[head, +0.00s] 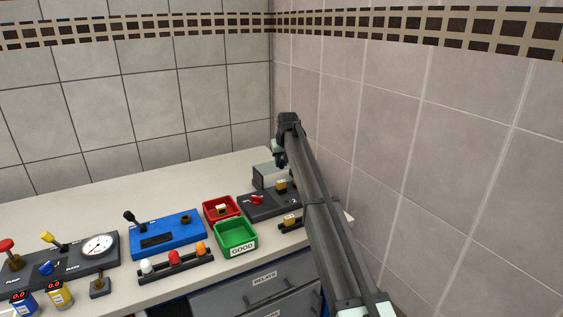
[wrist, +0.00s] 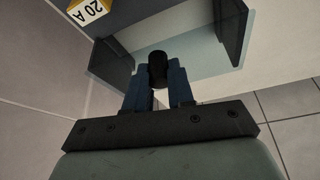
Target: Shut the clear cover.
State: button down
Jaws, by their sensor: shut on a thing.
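The clear cover (wrist: 208,62) is a pale see-through pane between two dark end plates in the wrist view. A black knob (wrist: 158,60) stands at its edge. My gripper (wrist: 158,82) has its blue fingers on either side of the knob and is shut on it. In the head view my gripper (head: 280,161) is at the back of the dark panel, by the grey housing (head: 264,176) of the cover. The arm hides part of this area, and the cover's exact angle is hard to tell there.
A yellow-and-white block marked 20 A (wrist: 88,9) is close by. The dark panel (head: 262,208) has a red switch (head: 257,199). A red bin (head: 218,204) and a green GOOD bin (head: 236,236) stand to its left. The tiled wall (head: 410,150) is close on the right.

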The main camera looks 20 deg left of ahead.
jog(key=s+d, duration=0.7)
jog(key=shift+s+d, duration=0.1)
jog(key=shift+d, duration=0.05)
jog(key=c, duration=1)
grip_release()
jog(key=v, duration=1.4)
jog(key=shift+f, duration=0.1)
